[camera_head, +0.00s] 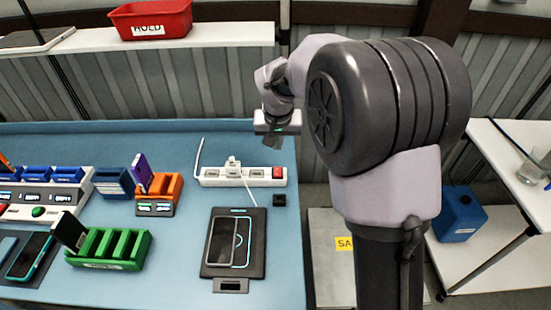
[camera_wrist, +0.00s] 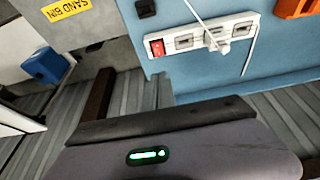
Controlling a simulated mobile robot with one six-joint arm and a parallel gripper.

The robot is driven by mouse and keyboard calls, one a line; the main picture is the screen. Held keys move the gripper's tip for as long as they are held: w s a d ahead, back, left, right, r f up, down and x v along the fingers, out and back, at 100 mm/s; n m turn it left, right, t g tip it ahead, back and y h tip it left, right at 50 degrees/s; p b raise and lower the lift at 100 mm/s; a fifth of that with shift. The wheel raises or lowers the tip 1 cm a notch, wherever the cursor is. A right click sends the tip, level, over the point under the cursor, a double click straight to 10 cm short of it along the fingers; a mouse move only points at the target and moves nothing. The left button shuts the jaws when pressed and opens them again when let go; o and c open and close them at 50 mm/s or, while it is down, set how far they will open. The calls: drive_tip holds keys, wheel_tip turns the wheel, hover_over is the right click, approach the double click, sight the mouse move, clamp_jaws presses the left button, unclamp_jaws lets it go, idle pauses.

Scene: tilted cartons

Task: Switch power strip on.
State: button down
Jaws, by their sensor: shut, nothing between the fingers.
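The white power strip (camera_head: 243,181) lies on the blue table near its right edge. Its red switch (camera_head: 278,172) is at the strip's right end. A plug with a white cable sits in the strip's middle. In the wrist view the strip (camera_wrist: 222,45) shows at the upper right, with the red switch (camera_wrist: 157,48) at its left end. I cannot tell the switch's position. My gripper (camera_head: 270,143) is shut and empty, above and behind the strip's right end, apart from it.
A small black block (camera_head: 279,200) lies just in front of the switch end. A black pad (camera_head: 236,265) with a phone (camera_head: 222,242) is nearer. Orange (camera_head: 160,190) and green (camera_head: 108,248) holders stand left. A shelf with a red HOLD bin (camera_head: 150,18) is behind.

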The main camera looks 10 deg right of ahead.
sight(277, 169)
drive_tip(key=b+x, duration=0.1)
drive_tip(key=x, duration=0.3)
drive_tip(key=b+x, duration=0.1)
drive_tip(key=x, duration=0.4)
drive_tip(key=s+b+x, duration=0.1)
drive_tip(key=b+x, duration=0.1)
drive_tip(key=x, duration=0.3)
drive_tip(key=shift+f, duration=0.15)
